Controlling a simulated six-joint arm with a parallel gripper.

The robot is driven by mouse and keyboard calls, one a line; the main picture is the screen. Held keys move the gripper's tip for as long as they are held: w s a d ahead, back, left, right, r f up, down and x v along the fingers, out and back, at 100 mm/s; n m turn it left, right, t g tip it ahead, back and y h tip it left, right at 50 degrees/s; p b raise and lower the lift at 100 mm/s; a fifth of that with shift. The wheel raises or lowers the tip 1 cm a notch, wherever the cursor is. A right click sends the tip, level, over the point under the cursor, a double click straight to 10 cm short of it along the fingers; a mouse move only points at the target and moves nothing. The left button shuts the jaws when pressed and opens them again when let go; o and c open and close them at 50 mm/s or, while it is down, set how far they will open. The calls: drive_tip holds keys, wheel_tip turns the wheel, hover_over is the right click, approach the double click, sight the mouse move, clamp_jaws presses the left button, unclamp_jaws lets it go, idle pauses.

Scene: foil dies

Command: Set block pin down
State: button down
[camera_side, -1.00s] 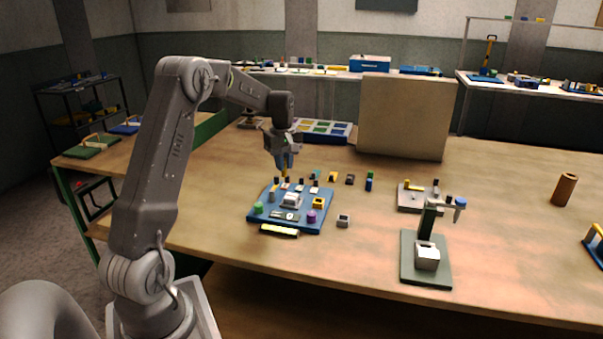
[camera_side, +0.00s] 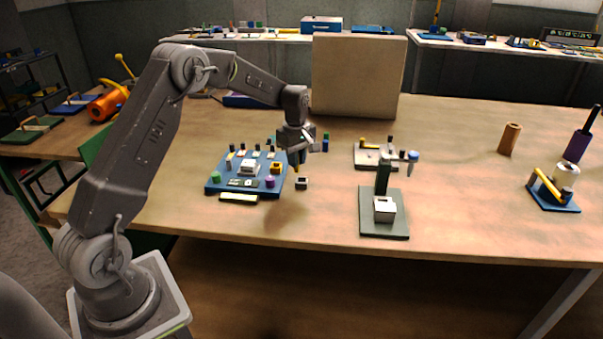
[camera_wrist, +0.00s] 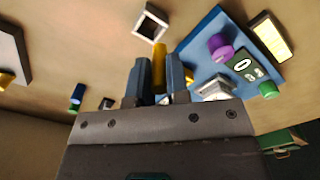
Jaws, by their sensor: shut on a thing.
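My gripper (camera_side: 297,160) is right of the blue board (camera_side: 214,187), low over the table. In the wrist view its two blue fingers (camera_wrist: 156,72) are shut on a yellow pin (camera_wrist: 159,55), which I take for the block pin. The pin's tip points down beside a small pale block with a dark square opening (camera_side: 302,184). That block also shows in the wrist view (camera_wrist: 150,22), apart from the pin there. I cannot tell whether the pin touches the table. The pin's upper part is hidden between the fingers.
The blue board carries several pegs, a purple knob (camera_side: 270,182) and a pale central block (camera_side: 249,168). A grey-green stand (camera_side: 384,222) and a grey plate (camera_side: 368,159) stand to the right. A tall tan panel (camera_side: 358,75) rises behind. The table's front middle is clear.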

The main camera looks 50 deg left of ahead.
drive_tip(key=shift+w+d+f, duration=0.45)
drive_tip(key=shift+w, duration=0.05)
drive_tip(key=shift+f, duration=2)
drive_tip(key=shift+f, duration=0.2)
drive_tip(key=c, duration=1.1)
unclamp_jaws()
drive_tip(key=shift+r, duration=0.1)
